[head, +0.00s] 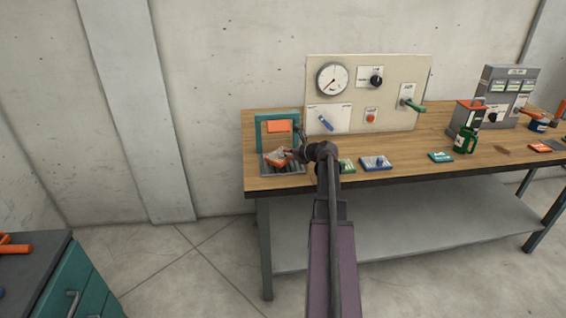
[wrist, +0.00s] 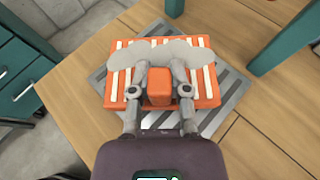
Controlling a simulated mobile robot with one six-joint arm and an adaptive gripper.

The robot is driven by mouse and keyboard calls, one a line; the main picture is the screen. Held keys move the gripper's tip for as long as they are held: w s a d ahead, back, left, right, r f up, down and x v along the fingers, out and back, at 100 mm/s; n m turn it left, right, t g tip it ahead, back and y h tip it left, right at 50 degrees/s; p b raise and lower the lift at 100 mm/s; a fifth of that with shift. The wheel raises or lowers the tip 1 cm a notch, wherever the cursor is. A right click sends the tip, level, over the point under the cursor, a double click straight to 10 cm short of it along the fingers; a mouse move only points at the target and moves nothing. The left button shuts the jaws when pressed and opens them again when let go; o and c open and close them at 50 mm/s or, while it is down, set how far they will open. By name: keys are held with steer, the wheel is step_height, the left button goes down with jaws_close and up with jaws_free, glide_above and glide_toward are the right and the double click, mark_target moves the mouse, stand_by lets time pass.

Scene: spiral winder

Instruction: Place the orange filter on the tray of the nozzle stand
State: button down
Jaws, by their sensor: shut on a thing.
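The orange filter (wrist: 205,88), a block with pale stripes, is in my gripper (wrist: 160,88) in the wrist view. The two grey fingers are closed on its raised orange grip. The filter is over the grey ribbed tray (wrist: 233,90) and turned relative to it; I cannot tell whether it touches the tray. In the head view the filter (head: 277,158) is at the teal nozzle stand (head: 259,133), over the tray (head: 295,171) at the left end of the bench. My gripper (head: 288,154) is small there and partly hidden by my arm.
A teal cabinet (head: 60,280) stands at lower left. The floor between is clear.

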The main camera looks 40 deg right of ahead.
steer(key=shift+f+b, duration=0.85)
steer(key=shift+f, duration=0.3)
steer(key=shift+f, duration=0.2)
steer(key=c, duration=0.6)
jaws_free()
steer(key=shift+r, duration=0.25)
steer(key=shift+s+r, duration=0.1)
steer(key=p+v, duration=0.4)
steer(key=v, duration=0.6)
steer(key=shift+s+d+r, duration=0.1)
steer(key=shift+s+r, duration=0.05)
steer(key=shift+s, duration=0.15)
steer(key=shift+s+d+r+p, duration=0.2)
steer(key=shift+s+p, duration=0.15)
steer(key=shift+s, duration=0.15)
